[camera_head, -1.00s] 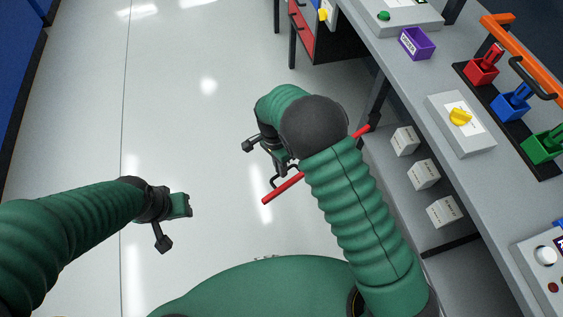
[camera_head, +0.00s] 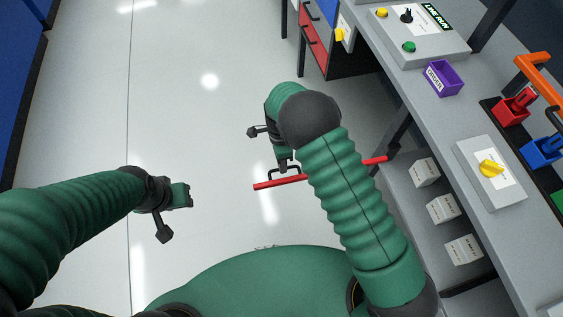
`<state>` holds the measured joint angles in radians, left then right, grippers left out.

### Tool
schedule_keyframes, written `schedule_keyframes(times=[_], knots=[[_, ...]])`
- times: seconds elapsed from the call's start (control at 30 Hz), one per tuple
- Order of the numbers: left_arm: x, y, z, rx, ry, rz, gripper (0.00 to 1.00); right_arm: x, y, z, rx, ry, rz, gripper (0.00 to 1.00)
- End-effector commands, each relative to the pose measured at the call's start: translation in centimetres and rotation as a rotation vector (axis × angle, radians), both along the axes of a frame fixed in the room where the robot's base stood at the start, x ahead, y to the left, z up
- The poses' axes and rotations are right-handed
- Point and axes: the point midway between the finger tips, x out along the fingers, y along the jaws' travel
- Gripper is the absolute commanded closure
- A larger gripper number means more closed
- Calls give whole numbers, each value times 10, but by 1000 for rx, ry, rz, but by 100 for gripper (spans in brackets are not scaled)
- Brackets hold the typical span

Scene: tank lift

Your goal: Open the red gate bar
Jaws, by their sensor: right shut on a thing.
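The red gate bar (camera_head: 267,185) runs nearly level from mid-floor to a dark pivot (camera_head: 393,153) by the workbench leg. My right forearm hides its middle. A thin dark handle stands on the bar near its free end. My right gripper (camera_head: 283,169) is at the bar's handle, pointing down, shut on it. My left gripper (camera_head: 187,195) is over bare floor to the left of the bar, apart from it and empty. Its fingers look close together, but I cannot tell whether they are open.
The grey workbench (camera_head: 430,125) runs along the right, with a purple bin (camera_head: 443,78), a yellow-knob box (camera_head: 490,170) and a control panel (camera_head: 420,30) on top. White boxes (camera_head: 441,209) sit on its lower shelf. Floor ahead and left is clear. Blue cabinets (camera_head: 18,120) stand far left.

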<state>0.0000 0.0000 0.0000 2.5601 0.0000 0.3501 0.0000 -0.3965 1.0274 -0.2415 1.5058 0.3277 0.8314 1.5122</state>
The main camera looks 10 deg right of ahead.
Motion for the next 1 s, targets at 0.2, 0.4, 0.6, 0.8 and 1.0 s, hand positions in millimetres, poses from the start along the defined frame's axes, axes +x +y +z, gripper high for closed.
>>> schedule_keyframes(times=[0.2,0.4,0.6,0.8,1.0], knots=[[0,0,0,0,0,0,64,0,1,-1,2,1,1,100],[0,0,0,0,0,0,64,0,0,0,1,1,1,67],[0,0,0,0,0,0,64,0,0,0,0,0,1,67],[0,0,3,0,0,0,64,4,0,16,0,-2,2,67],[0,0,11,0,0,0,64,15,2,69,2,-6,3,67]])
